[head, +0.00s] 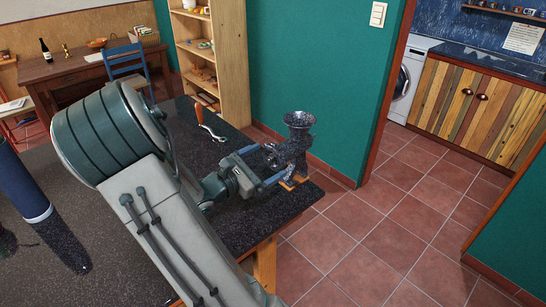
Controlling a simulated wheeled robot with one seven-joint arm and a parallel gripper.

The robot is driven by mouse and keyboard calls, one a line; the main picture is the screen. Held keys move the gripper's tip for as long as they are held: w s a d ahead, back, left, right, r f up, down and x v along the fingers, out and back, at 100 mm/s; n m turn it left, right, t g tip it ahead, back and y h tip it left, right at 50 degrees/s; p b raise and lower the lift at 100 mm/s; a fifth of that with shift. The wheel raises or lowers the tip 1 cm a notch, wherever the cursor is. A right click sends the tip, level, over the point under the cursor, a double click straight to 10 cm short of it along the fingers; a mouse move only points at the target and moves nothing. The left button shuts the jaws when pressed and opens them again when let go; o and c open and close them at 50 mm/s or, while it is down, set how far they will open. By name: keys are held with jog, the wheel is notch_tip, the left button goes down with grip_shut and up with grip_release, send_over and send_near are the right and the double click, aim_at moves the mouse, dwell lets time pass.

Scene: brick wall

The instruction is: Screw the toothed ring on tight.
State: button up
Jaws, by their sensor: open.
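A dark speckled metal meat grinder (298,130) stands upright at the far right corner of the black table, its round hopper on top. My gripper (272,167) is at the grinder's left side, with its blue fingers spread apart and pointing at the body. The toothed ring cannot be made out; my gripper and the grinder's body cover that area. I cannot tell whether the fingers touch the grinder.
A crank with an orange handle (200,115) lies on the black table (262,214), left of the grinder. A dark blue cylinder (22,185) stands at the left. A wooden shelf (222,60) is behind the table. The tiled floor (390,240) to the right is clear.

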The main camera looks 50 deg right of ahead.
jog(key=a, duration=0.3)
jog(key=a+p, duration=0.1)
jog(key=shift+w+a, duration=0.25)
jog(key=shift+a, duration=0.05)
dwell(0.4)
jog(key=s+a+f+m+g+y, duration=0.2)
jog(key=s+a+m+y, duration=0.6)
jog(key=y, duration=0.1)
jog(key=a+r+m+t+y, duration=0.3)
jog(key=a+y, duration=0.1)
jog(key=a, duration=0.5)
jog(key=s+a+r+m+t+y, duration=0.1)
jog(key=a+r+m+t+y, duration=0.1)
jog(key=a, duration=0.7)
jog(key=r+t+y, duration=0.1)
jog(key=t+y, duration=0.1)
jog(key=y, duration=0.1)
jog(key=shift+s+r+m, duration=0.15)
jog(key=shift+r+m, duration=0.1)
jog(key=shift+m, duration=0.15)
